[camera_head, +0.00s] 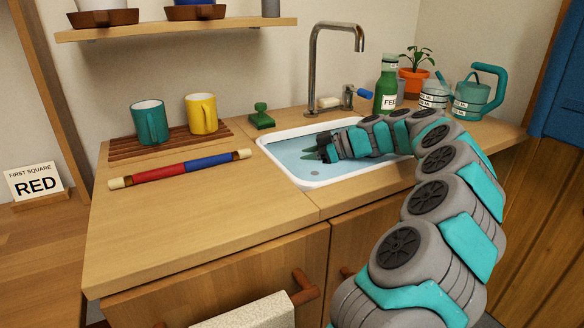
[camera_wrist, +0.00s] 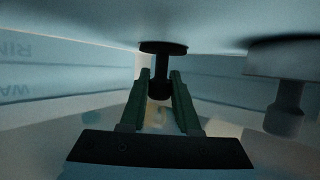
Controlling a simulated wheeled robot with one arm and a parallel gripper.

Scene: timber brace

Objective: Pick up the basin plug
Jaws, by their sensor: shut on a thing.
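The basin (camera_head: 290,182) is set into the counter and holds pale blue water. My gripper (camera_head: 322,153) reaches down into it from the right. In the wrist view, which looks upside down, my gripper (camera_wrist: 160,76) has its two green fingers closed around the stem of a dark plug-shaped thing (camera_wrist: 163,48) with a wide flat disc. I take this to be the basin plug; whether its disc touches the basin floor I cannot tell. The head view does not clearly show it. A grey thing of similar shape (camera_wrist: 284,92) is to the right in the wrist view, apart from my fingers.
A small grey round spot (camera_head: 314,173) shows in the basin. The tap (camera_head: 312,65) arches behind it. A green stamp (camera_head: 262,117), red-blue rod (camera_head: 180,170), teal mug (camera_head: 150,122) and yellow mug (camera_head: 201,114) are left. A green bottle (camera_head: 386,84) stands behind my arm. The front-left counter is clear.

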